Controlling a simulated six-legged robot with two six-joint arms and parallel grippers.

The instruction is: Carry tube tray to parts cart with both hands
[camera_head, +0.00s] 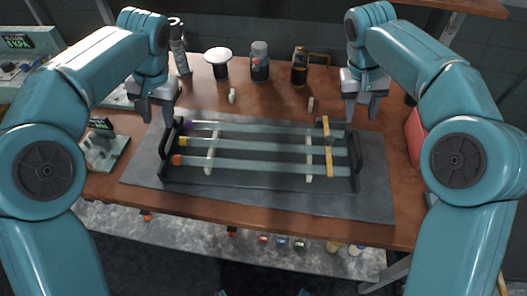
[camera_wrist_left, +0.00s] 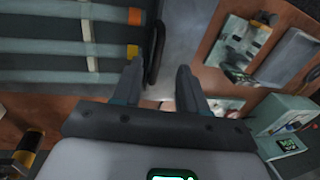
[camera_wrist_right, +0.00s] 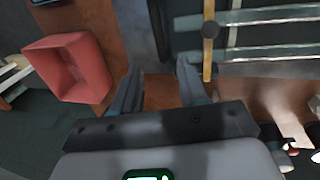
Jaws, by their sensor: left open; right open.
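The tube tray (camera_head: 260,178) lies on a grey mat on the wooden table. Several glass tubes (camera_head: 262,146) lie across it on pale supports, with purple, yellow and orange ends at left. A black handle stands at its left end (camera_head: 168,140) and another at its right end (camera_head: 355,158). My left gripper (camera_head: 158,114) is open and empty, above and behind the left handle; in the left wrist view the handle (camera_wrist_left: 155,50) appears just beyond the fingertips. My right gripper (camera_head: 361,114) is open and empty, behind the right handle. No contact is visible.
A tan stick (camera_head: 328,150) lies across the tubes at right. Bottles and a white-topped jar (camera_head: 217,56) stand along the back. A red bin (camera_wrist_right: 70,65) is at the right edge. A small device (camera_head: 103,150) sits left of the mat. I cannot identify the parts cart.

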